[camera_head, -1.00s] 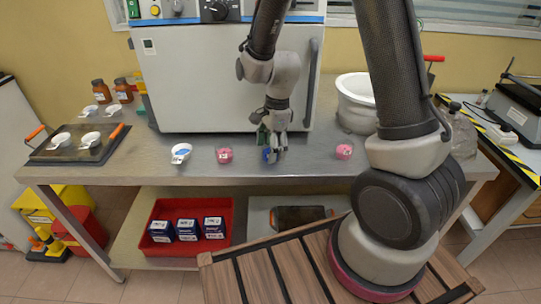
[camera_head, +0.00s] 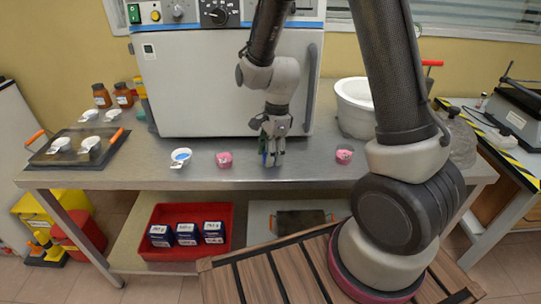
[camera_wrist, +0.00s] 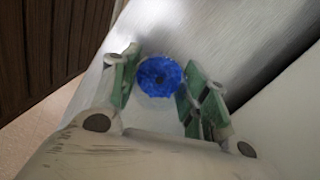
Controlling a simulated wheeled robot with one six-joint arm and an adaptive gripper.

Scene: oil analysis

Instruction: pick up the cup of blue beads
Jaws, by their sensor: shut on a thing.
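The cup of blue beads (camera_wrist: 159,77) sits between the green pads of my gripper (camera_wrist: 152,85) in the wrist view, seen from above with the round blue bead surface facing the camera. My gripper is shut on it. In the head view, my gripper (camera_head: 270,160) points down near the front edge of the steel table (camera_head: 310,175). The cup is mostly hidden by the fingers there, so I cannot tell whether it touches the table.
A cup of pink beads (camera_head: 224,159) stands left of my gripper and another pink cup (camera_head: 344,156) stands to the right. A large oven (camera_head: 200,85) and a white pot (camera_head: 355,105) stand behind.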

